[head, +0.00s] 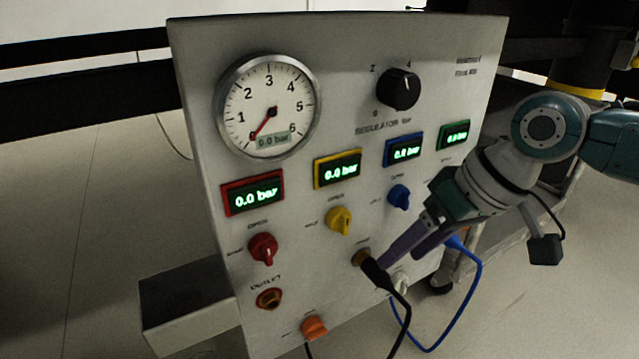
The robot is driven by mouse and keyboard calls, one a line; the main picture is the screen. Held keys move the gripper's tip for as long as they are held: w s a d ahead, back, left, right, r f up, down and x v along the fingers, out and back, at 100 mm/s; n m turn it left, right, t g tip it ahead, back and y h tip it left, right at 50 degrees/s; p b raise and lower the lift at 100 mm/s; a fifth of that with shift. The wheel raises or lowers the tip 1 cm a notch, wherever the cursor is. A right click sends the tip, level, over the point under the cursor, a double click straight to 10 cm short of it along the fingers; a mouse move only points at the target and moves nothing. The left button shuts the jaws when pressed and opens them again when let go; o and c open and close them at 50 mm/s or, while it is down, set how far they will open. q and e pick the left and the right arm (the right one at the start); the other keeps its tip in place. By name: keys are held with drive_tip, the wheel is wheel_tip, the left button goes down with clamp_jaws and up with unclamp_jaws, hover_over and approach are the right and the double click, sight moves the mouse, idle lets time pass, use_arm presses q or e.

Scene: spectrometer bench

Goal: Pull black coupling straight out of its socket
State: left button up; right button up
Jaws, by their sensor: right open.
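The black coupling (375,273) sits in a brass socket (360,257) low on the grey panel. A black hose runs from it down and to the right. My right gripper (401,256) comes in from the right with its fingers pointing down and left. It is open, and its fingertips are close to the coupling on its right side. Whether a finger touches the coupling I cannot tell. My left gripper is not in view.
The panel (345,110) carries a round gauge (268,106), a black regulator knob (399,89), and red (263,249), yellow (339,221) and blue (399,196) knobs. A blue hose (470,300) loops at the lower right. An orange knob (314,328) is below left of the coupling.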

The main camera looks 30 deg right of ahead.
sight(385, 272)
drive_tip(key=b+x, duration=0.1)
drive_tip(key=x, duration=0.2)
drive_tip(key=b+x, duration=0.1)
drive_tip(key=shift+w+a+f+b, duration=0.15)
drive_tip(key=shift+w+a+b, duration=0.15)
drive_tip(key=shift+a+b, duration=0.05)
drive_tip(key=shift+f, duration=0.2)
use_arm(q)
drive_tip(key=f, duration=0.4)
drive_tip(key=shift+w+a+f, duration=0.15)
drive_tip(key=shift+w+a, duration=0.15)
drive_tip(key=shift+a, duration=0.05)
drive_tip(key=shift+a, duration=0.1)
use_arm(e)
drive_tip(key=shift+w+a, duration=0.1)
drive_tip(key=shift+c, duration=1.4)
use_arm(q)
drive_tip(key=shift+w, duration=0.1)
use_arm(e)
clamp_jaws()
